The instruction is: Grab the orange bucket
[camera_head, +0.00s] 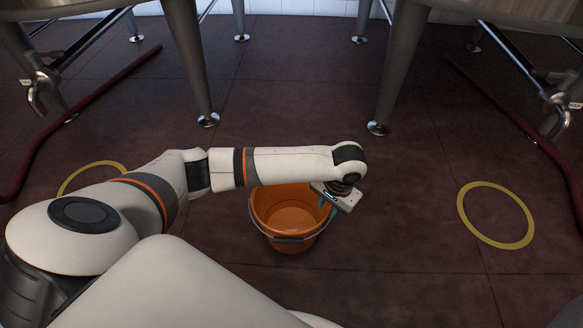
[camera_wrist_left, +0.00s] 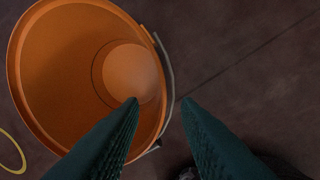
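The orange bucket (camera_head: 287,213) stands upright on the dark red floor, empty, with its grey handle folded down along the rim. In the left wrist view the bucket (camera_wrist_left: 60,70) fills the left side. My left gripper (camera_head: 326,209) is at the bucket's right rim. In the left wrist view its two dark teal fingers (camera_wrist_left: 161,100) are apart: one lies over the bucket's inside, the other over the floor outside, with rim and handle between them. I cannot tell whether the fingertips touch the rim. My left forearm hides part of the bucket's far rim. My right gripper is not in view.
A yellow floor ring (camera_head: 496,215) lies to the right, and another (camera_head: 76,181) is partly hidden at left. Metal tank legs (camera_head: 400,70) stand behind the bucket. Dark red hoses (camera_head: 62,125) run along both sides. The floor right of the bucket is clear.

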